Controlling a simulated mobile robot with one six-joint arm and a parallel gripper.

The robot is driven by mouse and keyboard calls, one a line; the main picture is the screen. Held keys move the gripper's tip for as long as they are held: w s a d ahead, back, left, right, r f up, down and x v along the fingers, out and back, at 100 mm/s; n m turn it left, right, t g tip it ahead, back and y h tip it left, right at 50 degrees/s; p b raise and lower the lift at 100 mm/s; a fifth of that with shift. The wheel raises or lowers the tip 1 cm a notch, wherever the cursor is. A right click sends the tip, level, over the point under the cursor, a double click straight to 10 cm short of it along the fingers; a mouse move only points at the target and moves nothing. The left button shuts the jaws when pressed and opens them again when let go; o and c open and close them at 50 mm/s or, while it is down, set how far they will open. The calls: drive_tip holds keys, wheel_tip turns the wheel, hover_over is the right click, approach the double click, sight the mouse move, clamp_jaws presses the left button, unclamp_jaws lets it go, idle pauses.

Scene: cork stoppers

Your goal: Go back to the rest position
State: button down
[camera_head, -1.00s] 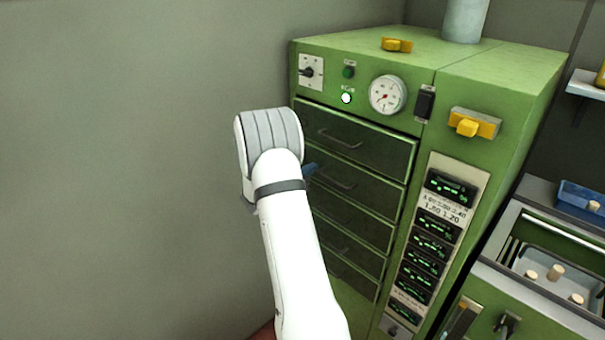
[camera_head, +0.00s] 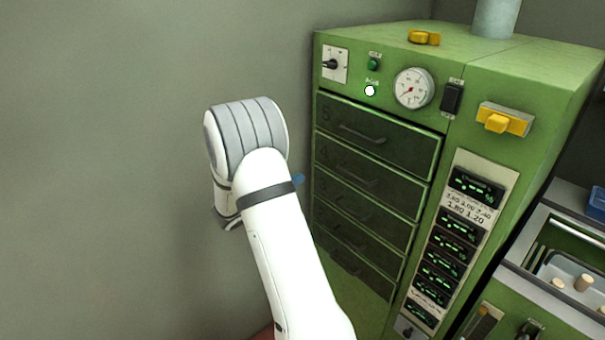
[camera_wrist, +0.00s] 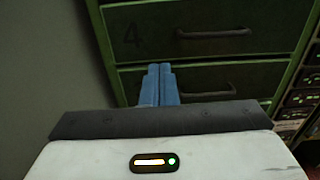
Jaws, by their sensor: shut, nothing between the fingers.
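My gripper (camera_wrist: 160,72) shows in the wrist view as two blue fingers side by side, shut and with nothing between them. The fingers point at the drawer fronts of a green cabinet (camera_wrist: 190,12). In the head view only a small blue tip (camera_head: 298,179) shows beside my white arm, left of the cabinet's drawers. The rest of the gripper is hidden behind the arm.
The green cabinet (camera_head: 465,75) has several closed dark drawers (camera_head: 375,135), a gauge (camera_head: 413,88) and yellow handles (camera_head: 505,120). At right, a tray (camera_head: 562,262) holds cork stoppers (camera_head: 583,283) near a blue bin (camera_head: 598,203). A bare grey wall (camera_head: 100,150) is at left.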

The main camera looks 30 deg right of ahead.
drive_tip(key=shift+a, duration=0.2)
drive_tip(key=shift+s, duration=0.1)
drive_tip(key=s+a+r+m+g+y, duration=0.2)
drive_tip(key=s+r+m+g+y, duration=0.15)
drive_tip(key=s+m, duration=0.4)
drive_tip(key=s+a+r+m+t+y+p, duration=0.2)
drive_tip(key=s+a+m+y, duration=1)
drive_tip(key=s+a, duration=0.7)
wheel_tip(320, 180, up, 2)
drive_tip(key=shift+s+a+r+t+y+p, duration=0.2)
drive_tip(key=shift+s+a+t+y+p, duration=0.15)
drive_tip(key=shift+a+t+y, duration=0.65)
drive_tip(key=shift+a+g, duration=0.25)
